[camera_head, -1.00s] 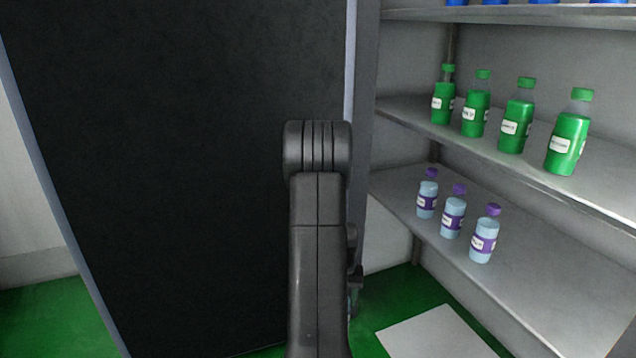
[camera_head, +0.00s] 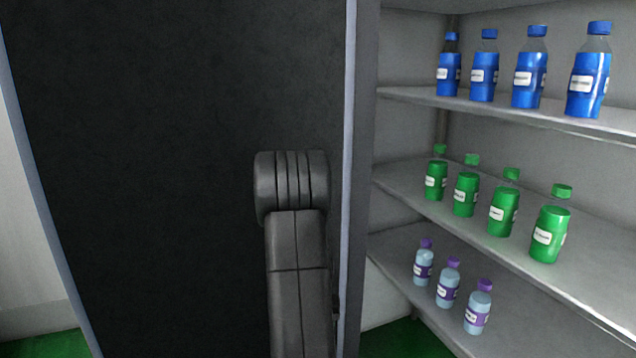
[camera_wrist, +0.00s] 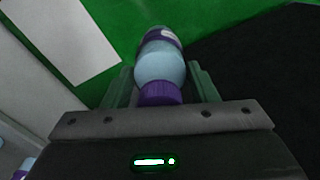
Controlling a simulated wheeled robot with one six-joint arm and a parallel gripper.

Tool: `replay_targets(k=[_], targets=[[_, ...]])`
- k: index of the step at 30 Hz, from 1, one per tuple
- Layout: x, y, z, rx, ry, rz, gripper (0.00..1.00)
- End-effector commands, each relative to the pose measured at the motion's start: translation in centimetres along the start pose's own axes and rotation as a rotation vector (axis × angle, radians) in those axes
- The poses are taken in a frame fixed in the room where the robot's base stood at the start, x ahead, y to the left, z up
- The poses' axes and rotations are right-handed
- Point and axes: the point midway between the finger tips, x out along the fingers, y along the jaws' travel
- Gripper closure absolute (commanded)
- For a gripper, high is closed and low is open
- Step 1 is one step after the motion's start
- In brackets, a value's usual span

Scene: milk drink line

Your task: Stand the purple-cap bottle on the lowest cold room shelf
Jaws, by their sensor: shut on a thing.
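In the wrist view my gripper (camera_wrist: 160,93) is shut on a pale blue bottle with a purple cap and purple label (camera_wrist: 160,67). The cap points toward the camera and the bottle's far end is over the green floor. In the head view my gripper and the held bottle are hidden; only my arm shows. The lowest visible shelf (camera_head: 520,318) holds three upright purple-cap bottles (camera_head: 447,284) in a row. The shelf surface to the right of them is bare.
A middle shelf (camera_head: 590,270) carries several green bottles (camera_head: 504,207), and an upper shelf (camera_head: 600,122) several blue bottles (camera_head: 530,72). A large dark panel (camera_head: 150,150) stands left of the shelves. A white patch (camera_wrist: 65,40) lies on the green floor (camera_wrist: 215,22).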

Motion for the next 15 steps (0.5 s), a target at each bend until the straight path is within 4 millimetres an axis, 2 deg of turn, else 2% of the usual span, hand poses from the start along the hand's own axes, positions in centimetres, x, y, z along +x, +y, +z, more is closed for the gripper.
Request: replay_targets(k=[1, 15], targets=[[-1.7, 0.0, 0.1, 0.000, 0.000, 0.000, 0.98], [-7.3, 0.0, 1.0, 0.000, 0.000, 0.001, 0.98]])
